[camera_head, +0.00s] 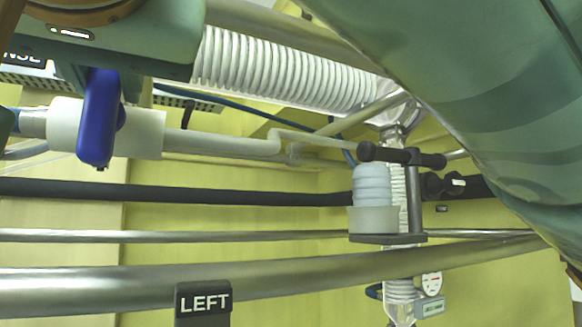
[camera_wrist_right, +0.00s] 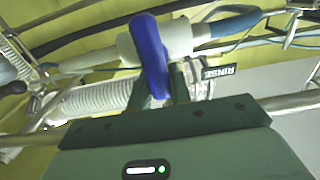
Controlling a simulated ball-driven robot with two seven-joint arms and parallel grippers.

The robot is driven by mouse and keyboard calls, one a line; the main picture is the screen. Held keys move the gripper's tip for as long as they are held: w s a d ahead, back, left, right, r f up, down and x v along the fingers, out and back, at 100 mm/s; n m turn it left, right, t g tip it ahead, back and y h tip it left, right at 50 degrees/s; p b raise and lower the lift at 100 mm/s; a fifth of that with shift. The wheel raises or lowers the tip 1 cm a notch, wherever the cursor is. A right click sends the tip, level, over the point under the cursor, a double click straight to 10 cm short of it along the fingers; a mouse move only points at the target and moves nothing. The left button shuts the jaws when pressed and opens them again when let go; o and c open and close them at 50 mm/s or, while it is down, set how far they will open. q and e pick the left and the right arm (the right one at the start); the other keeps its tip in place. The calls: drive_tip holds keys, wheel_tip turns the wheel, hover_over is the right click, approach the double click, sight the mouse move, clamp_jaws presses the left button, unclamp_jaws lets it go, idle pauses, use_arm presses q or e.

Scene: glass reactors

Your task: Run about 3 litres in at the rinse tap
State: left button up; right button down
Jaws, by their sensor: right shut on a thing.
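The rinse tap has a white body (camera_head: 140,130) on a pale pipe, with a blue lever (camera_head: 98,125). In the head view the lever points down across the pipe. In the right wrist view the blue lever (camera_wrist_right: 150,52) also lies across the white body (camera_wrist_right: 180,40). My right gripper (camera_wrist_right: 164,82) is shut on the lever. Its green housing (camera_head: 100,35) shows at upper left in the head view, partly covering the tap area. The RINSE label (camera_wrist_right: 219,73) is beside the fingers; in the head view only part of it shows. No liquid level is readable. My left gripper is out of view.
A pale pipe (camera_head: 220,142) runs right from the tap towards glassware. A translucent ribbed piece in a cup (camera_head: 373,220) hangs on a dark bracket. A LEFT sign (camera_head: 204,302) is on the front rail (camera_head: 110,290). A ribbed glass coil (camera_head: 285,72) and gauge (camera_head: 431,285) stand behind.

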drive_tip(key=shift+s+a+f+n+b, duration=0.1)
drive_tip(key=shift+a+f+n+b, duration=0.1)
drive_tip(key=shift+n+b, duration=0.85)
drive_tip(key=shift+s+a+n+b, duration=0.15)
drive_tip(key=shift+n+b, duration=0.35)
drive_tip(key=shift+n, duration=0.25)
drive_tip(key=shift+s+a+f+n+b, duration=0.1)
drive_tip(key=shift+n+b, duration=0.15)
drive_tip(key=shift+n, duration=0.4)
drive_tip(key=shift+a+n+b, duration=0.15)
drive_tip(key=shift+n+b, duration=0.1)
drive_tip(key=shift+n, duration=0.35)
drive_tip(key=shift+s+a+f+n+b, duration=0.1)
drive_tip(key=shift+n+b, duration=0.15)
drive_tip(key=shift+n, duration=0.4)
drive_tip(key=c, duration=1.3)
unclamp_jaws()
drive_tip(key=shift+w, duration=0.1)
drive_tip(key=shift+r, duration=0.1)
